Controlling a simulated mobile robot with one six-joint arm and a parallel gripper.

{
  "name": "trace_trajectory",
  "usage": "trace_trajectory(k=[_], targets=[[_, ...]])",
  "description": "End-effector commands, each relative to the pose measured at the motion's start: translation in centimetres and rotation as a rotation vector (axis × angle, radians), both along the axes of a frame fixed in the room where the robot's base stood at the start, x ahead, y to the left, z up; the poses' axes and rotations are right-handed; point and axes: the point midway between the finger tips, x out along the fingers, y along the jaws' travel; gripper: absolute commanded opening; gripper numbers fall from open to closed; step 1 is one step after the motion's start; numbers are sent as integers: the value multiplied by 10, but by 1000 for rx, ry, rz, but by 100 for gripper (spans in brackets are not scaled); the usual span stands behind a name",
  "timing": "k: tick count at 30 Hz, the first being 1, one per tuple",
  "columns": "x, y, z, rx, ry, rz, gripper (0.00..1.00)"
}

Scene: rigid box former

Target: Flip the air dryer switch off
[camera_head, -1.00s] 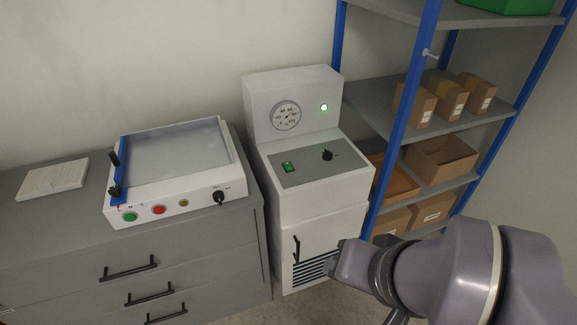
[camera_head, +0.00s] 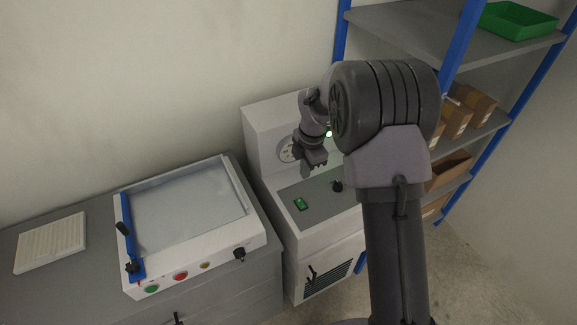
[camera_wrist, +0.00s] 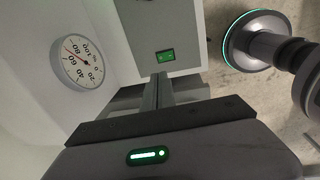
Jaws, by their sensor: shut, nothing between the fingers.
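The air dryer is a white cabinet (camera_head: 262,125) with a grey top panel. Its green rocker switch (camera_head: 301,204) sits at the left of the panel and looks lit; it also shows in the wrist view (camera_wrist: 165,56). A black knob (camera_head: 337,186) is to its right. My gripper (camera_head: 313,172) is shut and empty, above the panel and apart from the switch. In the wrist view, its fingers (camera_wrist: 160,80) point towards the switch.
Left of the dryer, a grey drawer cabinet carries a white machine (camera_head: 190,210) with a blue bar and buttons, and a white keypad-like slab (camera_head: 50,243). A blue-posted shelf (camera_head: 400,40) with boxes and a green tray (camera_head: 518,20) stands right.

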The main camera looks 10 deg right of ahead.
Motion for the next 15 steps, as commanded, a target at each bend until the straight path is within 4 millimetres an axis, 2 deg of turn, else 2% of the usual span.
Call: trace_trajectory(k=[11, 15], targets=[[2, 0, -7, -4, 4, 28, 0], [3, 0, -25, -4, 5, 28, 0]])
